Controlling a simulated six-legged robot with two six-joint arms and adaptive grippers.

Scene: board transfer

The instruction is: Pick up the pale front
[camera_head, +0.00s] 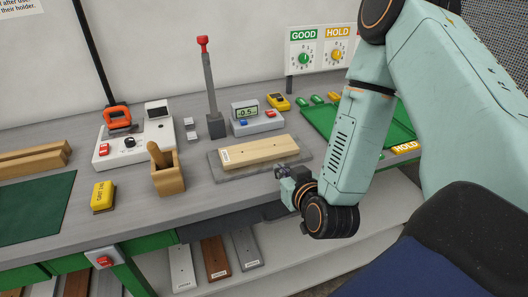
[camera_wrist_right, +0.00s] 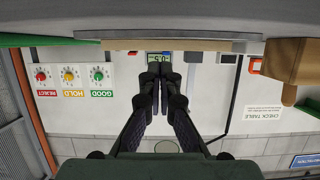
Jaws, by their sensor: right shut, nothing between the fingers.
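The pale front (camera_head: 258,151), a light wooden board with a small white label at its left end, lies flat on a grey slab (camera_head: 219,168) on the bench. My right gripper (camera_head: 281,172) is at the slab's front right edge, close to the board's near side; I cannot tell whether it touches. In the right wrist view the right gripper (camera_wrist_right: 160,75) has its dark fingers together with nothing between them. My left gripper is not in view.
A grey meter (camera_head: 256,118) stands behind the slab and a wooden box (camera_head: 168,178) to its left. A green tray (camera_head: 345,125) is at the right, partly behind my arm. Several boards, one white (camera_head: 183,268), lie on the lower shelf.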

